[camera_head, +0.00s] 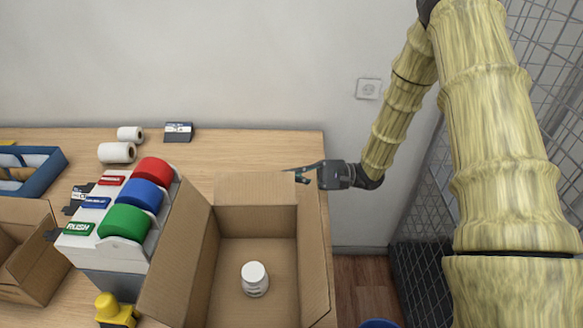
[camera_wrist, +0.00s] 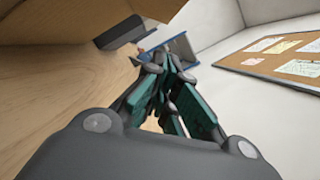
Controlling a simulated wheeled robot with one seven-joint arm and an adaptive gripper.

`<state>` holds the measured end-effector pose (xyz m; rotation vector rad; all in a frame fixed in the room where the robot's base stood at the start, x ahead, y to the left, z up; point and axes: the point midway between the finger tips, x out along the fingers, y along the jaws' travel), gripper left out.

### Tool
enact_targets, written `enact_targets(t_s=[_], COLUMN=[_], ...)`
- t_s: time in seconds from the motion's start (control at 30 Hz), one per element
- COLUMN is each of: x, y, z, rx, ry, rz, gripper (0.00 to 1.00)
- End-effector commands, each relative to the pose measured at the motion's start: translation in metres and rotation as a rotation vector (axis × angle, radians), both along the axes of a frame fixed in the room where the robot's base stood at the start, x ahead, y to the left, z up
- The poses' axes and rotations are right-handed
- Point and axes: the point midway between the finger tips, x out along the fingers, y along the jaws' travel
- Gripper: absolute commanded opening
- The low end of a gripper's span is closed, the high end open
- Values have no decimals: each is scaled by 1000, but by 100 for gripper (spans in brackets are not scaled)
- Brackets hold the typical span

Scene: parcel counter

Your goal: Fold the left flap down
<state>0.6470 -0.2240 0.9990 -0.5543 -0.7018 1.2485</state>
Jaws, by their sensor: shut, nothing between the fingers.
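An open cardboard box (camera_head: 222,270) stands at the counter's front, with a white ribbed item (camera_head: 255,279) upright inside. Its left flap (camera_head: 178,250) is raised and leans outward to the left. The far flap (camera_head: 255,187) also slants outward, and the right flap (camera_head: 314,250) stands steeply. My gripper (camera_head: 293,171) is shut and empty at the far right corner of the box, beside the far flap; I cannot tell if they touch. In the wrist view my gripper's fingertips (camera_wrist: 152,60) are together, with brown cardboard at the top left.
Left of the box is a dispenser with red, blue and green rolls (camera_head: 138,194). A yellow-topped object (camera_head: 115,309) is at the front. Paper rolls (camera_head: 117,152), a blue tray (camera_head: 30,170) and another open box (camera_head: 30,245) stand farther left. The counter behind the box is mostly clear.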

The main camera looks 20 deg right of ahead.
Motion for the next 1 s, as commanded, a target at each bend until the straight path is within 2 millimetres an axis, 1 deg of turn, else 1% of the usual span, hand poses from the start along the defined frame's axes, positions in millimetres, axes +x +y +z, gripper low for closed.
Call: enact_targets(t_s=[0.03, 0.2, 0.4, 0.5, 0.6, 0.8, 1.0], x=[5, 20, 28, 17, 10, 3, 2], y=[9, 36, 67, 68, 71, 73, 74], z=[2, 1, 4, 18, 24, 29, 29], rx=[0, -1, -1, 0, -1, 0, -1], ry=[3, 14, 17, 18, 17, 18, 18], rz=[1, 2, 1, -1, -2, -2, -1], gripper=[0, 0, 0, 0, 0, 0, 0])
